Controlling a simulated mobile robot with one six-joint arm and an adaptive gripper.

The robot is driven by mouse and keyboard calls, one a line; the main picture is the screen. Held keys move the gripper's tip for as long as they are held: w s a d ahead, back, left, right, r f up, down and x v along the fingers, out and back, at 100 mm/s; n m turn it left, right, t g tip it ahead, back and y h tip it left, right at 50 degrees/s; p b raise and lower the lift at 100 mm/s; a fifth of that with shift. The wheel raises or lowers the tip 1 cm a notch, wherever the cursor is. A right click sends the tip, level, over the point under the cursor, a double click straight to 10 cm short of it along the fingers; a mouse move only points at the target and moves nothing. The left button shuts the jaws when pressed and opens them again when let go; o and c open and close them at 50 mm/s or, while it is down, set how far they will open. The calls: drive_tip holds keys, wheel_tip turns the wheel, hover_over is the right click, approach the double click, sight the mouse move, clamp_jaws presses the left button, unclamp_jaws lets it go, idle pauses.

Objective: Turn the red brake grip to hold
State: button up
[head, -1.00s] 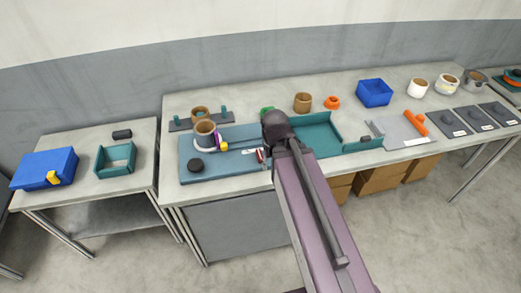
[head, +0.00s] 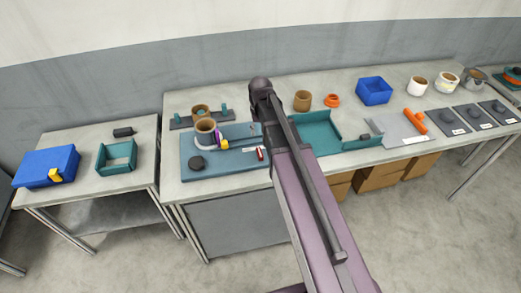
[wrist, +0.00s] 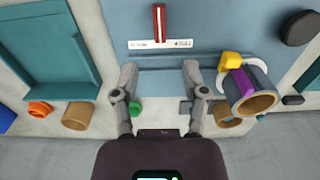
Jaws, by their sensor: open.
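The red brake grip (wrist: 159,22) is a slim upright bar at the top of the wrist view, above the middle of a white label strip (wrist: 160,44) with small dark words at both ends that I cannot read. It sits on a blue board (wrist: 205,22). In the head view the red grip (head: 260,154) shows just left of my arm. My gripper (wrist: 159,75) is open and empty. Its fingertips lie below the label strip in the wrist view, apart from the grip, with a gap between them in line with it. In the head view my arm hides the gripper.
On the blue board stand a brown-topped cup (head: 206,126) in a pale ring, a yellow block (head: 224,145), a purple piece (wrist: 245,82) and a black knob (head: 196,163). A teal tray (head: 316,134) lies to the right. A green piece (wrist: 135,108) is by one finger.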

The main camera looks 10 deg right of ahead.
sight(260, 152)
drive_tip(key=shift+w+r, duration=0.1)
drive_tip(key=shift+w, duration=0.7)
drive_tip(key=shift+f, duration=0.2)
wheel_tip(260, 152, down, 13)
drive_tip(key=b, duration=1.3)
drive_tip(key=shift+f+b, duration=0.2)
drive_tip(key=shift+b, duration=0.2)
clamp_jaws()
